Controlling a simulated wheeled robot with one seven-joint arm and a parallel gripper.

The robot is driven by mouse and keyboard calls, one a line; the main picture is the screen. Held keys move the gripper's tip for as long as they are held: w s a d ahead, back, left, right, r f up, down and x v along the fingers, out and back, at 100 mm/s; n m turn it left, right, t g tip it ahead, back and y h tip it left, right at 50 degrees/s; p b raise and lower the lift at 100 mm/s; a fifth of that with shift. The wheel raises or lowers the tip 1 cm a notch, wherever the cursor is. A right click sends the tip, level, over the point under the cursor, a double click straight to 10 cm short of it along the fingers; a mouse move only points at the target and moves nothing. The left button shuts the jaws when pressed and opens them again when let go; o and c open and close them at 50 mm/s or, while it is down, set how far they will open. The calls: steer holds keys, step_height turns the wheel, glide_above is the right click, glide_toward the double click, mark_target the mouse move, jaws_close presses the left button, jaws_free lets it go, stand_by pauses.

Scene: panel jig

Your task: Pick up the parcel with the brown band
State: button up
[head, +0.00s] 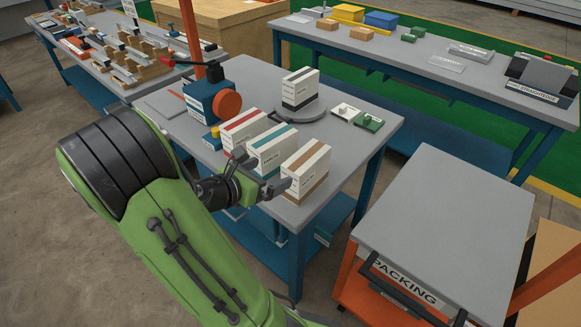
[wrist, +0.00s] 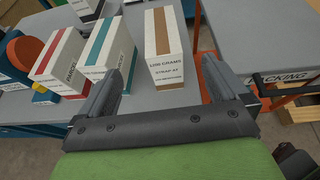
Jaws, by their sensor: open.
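The parcel with the brown band (head: 305,171) is a white upright box on the grey table near its front right edge. In the wrist view the brown-banded parcel (wrist: 164,57) stands ahead, between the lines of the two fingers, with printed text on its near face. My gripper (head: 258,174) is open and empty in front of the parcels.
A teal-banded parcel (head: 272,148) and a red-banded parcel (head: 243,131) stand to the left. A black-banded parcel (head: 300,88) stands on a round grey plate (head: 299,112) behind. A blue machine (head: 211,99) is at the left. An orange cart marked PACKING (head: 445,215) has a clear top.

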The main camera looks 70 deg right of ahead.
mark_target(300, 162)
steer(key=b+x, duration=0.4)
steer(key=x, duration=1.1)
steer(key=shift+s+f, duration=0.2)
steer(key=shift+s, duration=0.05)
steer(key=shift+a+r, duration=0.1)
jaws_close()
steer(key=shift+r, duration=0.1)
